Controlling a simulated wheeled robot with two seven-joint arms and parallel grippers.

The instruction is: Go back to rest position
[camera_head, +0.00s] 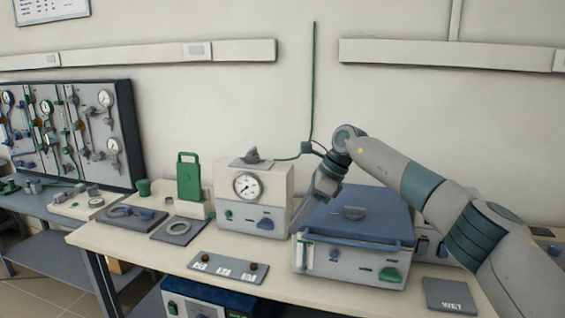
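My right arm comes in from the right and bends over the blue-topped box. My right gripper (302,215) points down and left, in front of the gap between the white gauge box (224,218) and the blue-topped box (358,214). Its fingers are small and seen edge-on, so I cannot tell whether they are open or shut. I see nothing clearly held in it. The blue lid lies flat on its box. My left gripper is not in view.
The bench (97,236) also carries a grey panel with buttons (228,268), a dark "WET" plate (449,296), a green-handled device (189,178) and grey plates with rings (178,230). A gauge board (124,120) stands at left. Free room lies above the bench.

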